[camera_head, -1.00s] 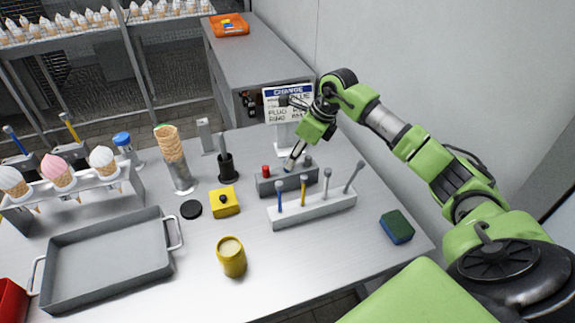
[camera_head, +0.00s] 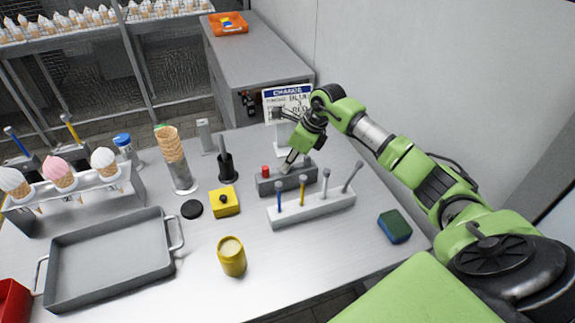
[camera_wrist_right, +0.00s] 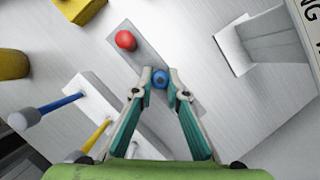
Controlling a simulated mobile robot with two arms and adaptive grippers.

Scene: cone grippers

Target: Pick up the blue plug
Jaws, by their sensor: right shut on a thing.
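The blue plug (camera_wrist_right: 160,78) shows in the right wrist view between the fingertips of my right gripper (camera_wrist_right: 160,84). The gripper is shut on it, over the small grey block (camera_wrist_right: 195,97). In the head view my right gripper (camera_head: 290,162) is at that block (camera_head: 272,186), and the fingers hide the plug there. I cannot tell whether the plug is still seated in the block. A red plug (camera_wrist_right: 125,40) stands in the block beside it, and it also shows in the head view (camera_head: 266,170). My left gripper is not in view.
A light rack (camera_head: 330,207) with blue, yellow and grey tools stands just in front of the block. A sign (camera_head: 285,132) stands behind the gripper. A yellow box (camera_head: 224,203) and yellow jar (camera_head: 232,258) are to the left. The table's front right is mostly clear, except for a sponge (camera_head: 394,227).

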